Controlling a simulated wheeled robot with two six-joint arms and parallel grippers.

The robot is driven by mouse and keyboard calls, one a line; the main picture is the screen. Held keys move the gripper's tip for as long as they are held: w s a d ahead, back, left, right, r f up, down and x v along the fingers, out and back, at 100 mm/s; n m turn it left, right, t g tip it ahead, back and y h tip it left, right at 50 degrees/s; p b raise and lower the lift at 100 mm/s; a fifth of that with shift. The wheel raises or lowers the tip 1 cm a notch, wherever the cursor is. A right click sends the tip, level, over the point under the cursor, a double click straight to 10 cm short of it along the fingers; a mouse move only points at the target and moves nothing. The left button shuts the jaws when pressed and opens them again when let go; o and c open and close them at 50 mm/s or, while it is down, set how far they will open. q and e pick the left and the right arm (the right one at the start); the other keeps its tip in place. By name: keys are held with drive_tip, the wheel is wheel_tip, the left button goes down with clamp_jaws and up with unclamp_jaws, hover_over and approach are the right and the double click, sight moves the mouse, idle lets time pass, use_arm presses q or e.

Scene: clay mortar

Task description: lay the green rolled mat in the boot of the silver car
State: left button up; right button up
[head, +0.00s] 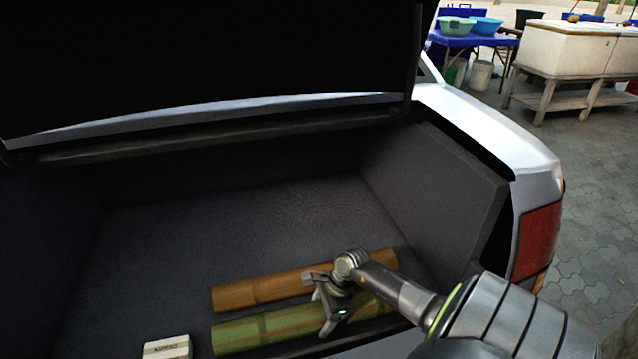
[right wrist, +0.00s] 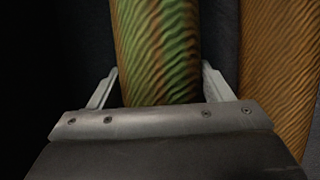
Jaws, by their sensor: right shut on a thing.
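The green rolled mat (head: 265,328) is inside the open boot (head: 200,230) of the silver car (head: 490,125), near its front edge, lying crosswise. It looks level and low on the dark floor; whether it fully touches the floor I cannot tell. My right gripper (head: 330,316) is shut on the green mat, right of its middle. In the right wrist view the mat (right wrist: 158,45) runs between the two fingers (right wrist: 160,88). My left gripper is not in view.
A brown rolled mat (head: 262,290) lies just behind the green one, roughly parallel. A small white box (head: 168,347) sits at the front left. The boot floor behind is clear. The raised lid (head: 200,60) hangs above and a side wall (head: 440,195) stands at right.

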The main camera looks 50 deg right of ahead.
drive_tip(key=shift+f, duration=0.1)
drive_tip(key=o, duration=1.5)
